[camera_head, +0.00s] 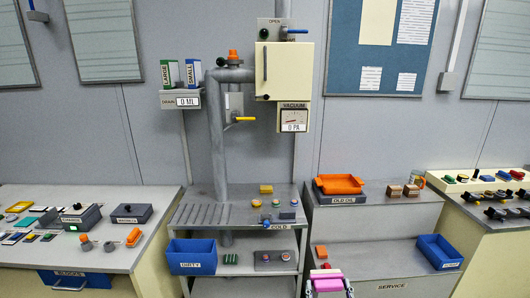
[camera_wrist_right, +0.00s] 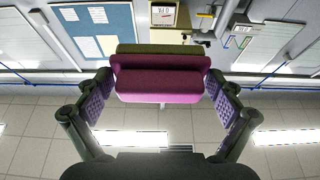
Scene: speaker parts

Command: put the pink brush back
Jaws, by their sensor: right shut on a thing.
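The pink brush (camera_head: 326,273) is at the bottom of the head view, in front of the grey shelf unit. My right gripper (camera_head: 328,284) is shut on it. In the right wrist view the brush (camera_wrist_right: 160,84) spans between the two fingers of my right gripper (camera_wrist_right: 161,92), as a pink-purple block with a dark green strip along its far edge. The brush is held clear, with wall and ceiling behind it in that view. My left gripper is not in view.
An orange block (camera_head: 321,252) stands on the lower ledge close by. A blue bin marked DIRTY (camera_head: 191,263) is at the left, another blue bin (camera_head: 439,253) at the right. The SERVICE ledge (camera_head: 375,258) has bare room.

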